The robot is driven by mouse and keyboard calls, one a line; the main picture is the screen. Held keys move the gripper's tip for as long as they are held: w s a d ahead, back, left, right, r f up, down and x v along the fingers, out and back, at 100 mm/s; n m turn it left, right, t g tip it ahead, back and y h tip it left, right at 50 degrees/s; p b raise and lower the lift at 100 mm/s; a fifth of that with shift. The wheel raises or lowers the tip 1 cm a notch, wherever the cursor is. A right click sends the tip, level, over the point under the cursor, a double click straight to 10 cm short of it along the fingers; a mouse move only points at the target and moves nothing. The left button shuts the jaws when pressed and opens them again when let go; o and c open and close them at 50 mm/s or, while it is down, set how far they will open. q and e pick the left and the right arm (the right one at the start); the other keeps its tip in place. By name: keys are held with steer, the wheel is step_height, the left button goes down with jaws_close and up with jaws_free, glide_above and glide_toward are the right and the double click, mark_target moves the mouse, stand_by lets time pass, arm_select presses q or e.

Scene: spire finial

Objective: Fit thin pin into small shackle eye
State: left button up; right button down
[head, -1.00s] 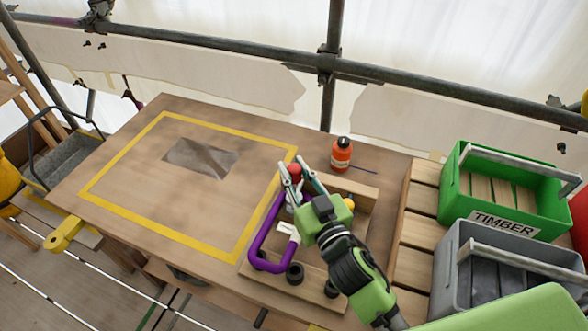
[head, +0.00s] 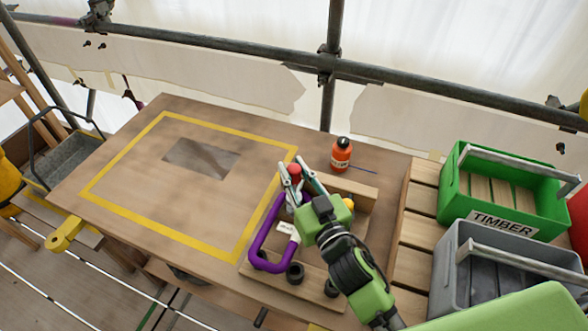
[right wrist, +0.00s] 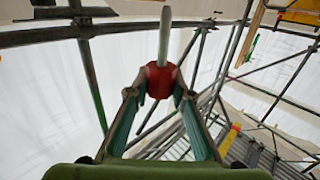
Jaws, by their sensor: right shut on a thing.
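My right gripper (head: 301,172) is over the wooden board with the purple shackle. It is shut on the red head of a thin pin (head: 295,171). In the right wrist view the red head (right wrist: 160,80) sits between the fingertips, and the pale grey shaft (right wrist: 165,35) points away from the gripper. The purple shackle (head: 256,245) lies on the board, left of and below the gripper in the picture, with a white tag (head: 288,229). My gripper and arm hide part of it; I cannot make out its eye. My left gripper is not in view.
The wooden board (head: 318,292) carries black rings (head: 295,272) and a yellow piece (head: 348,203). An orange bottle (head: 341,156) stands behind. Green (head: 510,219) and grey (head: 480,292) crates stand right. The yellow-taped area (head: 150,210) left is mostly clear.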

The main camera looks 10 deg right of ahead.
mark_target(295, 186)
stand_by(0.5)
steer(key=shift+f+b, duration=1.65)
steer(key=shift+f, duration=0.6)
steer(key=shift+s+a+f+b, duration=0.25)
steer(key=shift+f+b, duration=0.2)
steer(key=shift+f, duration=0.15)
steer(key=shift+s+a+f+b, duration=0.1)
steer(key=shift+a+f+b, duration=0.1)
steer(key=shift+f+b, duration=0.3)
steer(key=shift+r, duration=0.1)
steer(key=r+p, duration=0.1)
steer(key=d+r+p, duration=0.1)
steer(key=p, duration=0.1)
steer(key=shift+w+r, duration=0.2)
steer(key=shift+w, duration=0.15)
steer(key=shift+r+p, duration=0.7)
steer(key=shift+r, duration=0.05)
